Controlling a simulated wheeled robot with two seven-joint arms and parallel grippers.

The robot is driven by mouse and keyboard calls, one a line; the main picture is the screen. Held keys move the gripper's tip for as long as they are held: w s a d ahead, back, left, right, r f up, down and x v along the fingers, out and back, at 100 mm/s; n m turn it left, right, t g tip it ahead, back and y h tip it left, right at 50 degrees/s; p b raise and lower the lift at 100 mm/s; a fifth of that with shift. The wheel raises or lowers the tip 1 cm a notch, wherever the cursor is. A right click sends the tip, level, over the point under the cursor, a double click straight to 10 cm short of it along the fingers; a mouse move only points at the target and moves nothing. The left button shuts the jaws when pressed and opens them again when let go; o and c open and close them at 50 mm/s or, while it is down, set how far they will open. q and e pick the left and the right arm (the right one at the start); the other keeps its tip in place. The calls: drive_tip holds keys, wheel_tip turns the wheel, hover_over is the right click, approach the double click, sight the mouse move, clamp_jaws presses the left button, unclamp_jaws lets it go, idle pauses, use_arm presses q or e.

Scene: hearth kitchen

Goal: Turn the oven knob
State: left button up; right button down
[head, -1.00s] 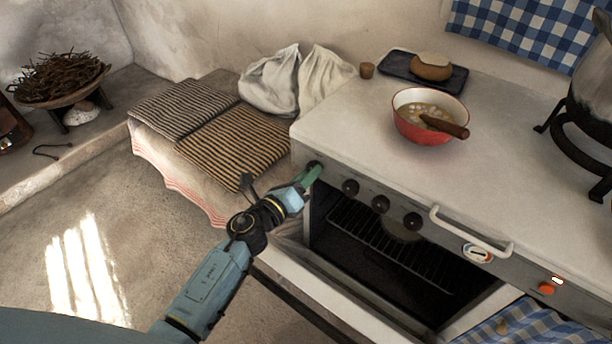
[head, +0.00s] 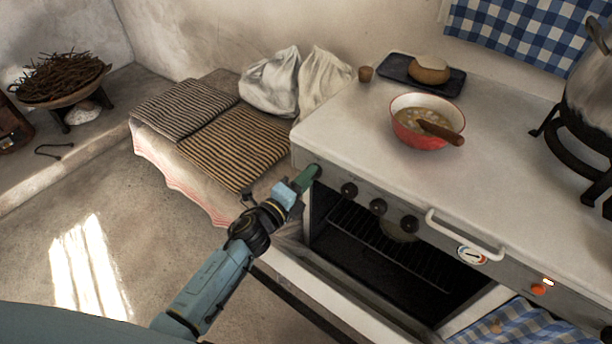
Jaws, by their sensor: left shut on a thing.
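The white oven (head: 340,130) has a grey front panel with several black knobs in a row. My left gripper (head: 308,178) is at the leftmost oven knob (head: 316,170) near the panel's left end. Its green fingers are shut on that knob and hide part of it. The other black knobs (head: 349,190) to the right are untouched, including the middle one (head: 378,207) and the one beyond it (head: 409,224). My right gripper is not in view.
The oven door (head: 330,290) hangs open below the panel, with a wire rack (head: 390,249) inside. A white rail (head: 462,234) sticks out from the panel. A red bowl (head: 412,138) with a wooden spoon stands on top. Striped cushions (head: 235,150) lie on the left bench.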

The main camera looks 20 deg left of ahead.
use_arm(q)
drive_tip(key=shift+n+p, duration=1.3)
drive_tip(key=shift+n, duration=2.2)
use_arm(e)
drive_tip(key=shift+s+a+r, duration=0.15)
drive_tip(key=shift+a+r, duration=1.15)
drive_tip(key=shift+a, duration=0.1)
use_arm(q)
drive_tip(key=o, duration=1)
drive_tip(key=shift+s, duration=0.1)
drive_tip(key=p+v, duration=0.1)
drive_tip(key=v, duration=1.2)
drive_tip(key=shift+p, duration=0.35)
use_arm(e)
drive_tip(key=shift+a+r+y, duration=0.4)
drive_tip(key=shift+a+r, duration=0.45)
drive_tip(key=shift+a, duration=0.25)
use_arm(q)
drive_tip(key=shift+s, duration=0.1)
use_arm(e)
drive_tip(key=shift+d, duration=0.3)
